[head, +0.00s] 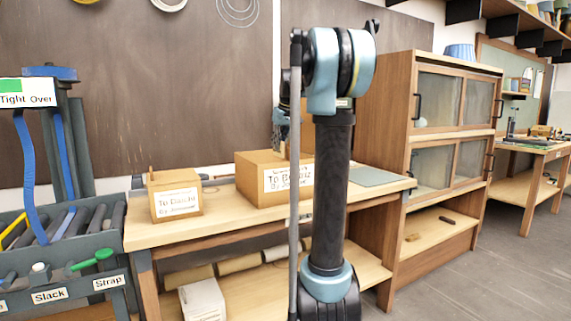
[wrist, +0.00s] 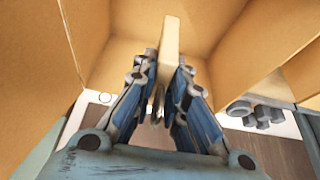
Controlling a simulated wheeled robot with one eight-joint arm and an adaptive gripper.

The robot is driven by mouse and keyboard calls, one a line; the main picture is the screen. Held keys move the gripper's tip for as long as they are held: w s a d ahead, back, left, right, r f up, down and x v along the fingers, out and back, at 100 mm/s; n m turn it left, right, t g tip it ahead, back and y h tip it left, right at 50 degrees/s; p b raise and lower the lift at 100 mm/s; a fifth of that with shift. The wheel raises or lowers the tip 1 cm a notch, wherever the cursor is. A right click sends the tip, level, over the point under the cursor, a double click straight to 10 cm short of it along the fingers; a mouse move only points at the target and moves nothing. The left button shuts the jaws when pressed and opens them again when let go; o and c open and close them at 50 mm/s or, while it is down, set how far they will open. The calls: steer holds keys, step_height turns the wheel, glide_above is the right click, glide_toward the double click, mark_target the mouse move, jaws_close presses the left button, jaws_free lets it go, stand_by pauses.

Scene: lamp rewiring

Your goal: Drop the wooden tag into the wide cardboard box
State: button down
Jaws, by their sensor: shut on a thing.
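The wooden tag (wrist: 171,36) is a pale, flat strip held between the fingers of my gripper (wrist: 168,72) in the wrist view. My gripper is shut on it. Tan cardboard walls of the wide box (wrist: 115,35) surround the tag and fingertips in that view. In the head view the wide cardboard box (head: 252,184) stands on the bench with a white label on its front. My arm hides its right part, and the gripper shows only partly, above the box. Whether the tag touches the box floor cannot be told.
A smaller labelled cardboard box (head: 175,205) stands to the left on the wooden bench (head: 225,222). A grey mat (head: 381,177) lies on the bench to the right, beside a glass-door cabinet (head: 440,130).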

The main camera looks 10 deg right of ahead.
steer(key=shift+f, duration=0.95)
steer(key=c, duration=1.5)
jaws_free()
steer(key=shift+c, duration=0.2)
steer(key=shift+s+r, duration=0.1)
steer(key=v, duration=1.1)
steer(key=shift+r, duration=0.3)
steer(key=shift+s, duration=0.15)
steer(key=s+a+f+m+g+h, duration=0.1)
steer(key=s+f+m+g, duration=0.1)
steer(key=s+f, duration=3.8)
steer(key=shift+a+f+m+h, duration=0.3)
steer(key=shift+f+m, duration=0.4)
steer(key=shift+m, duration=0.2)
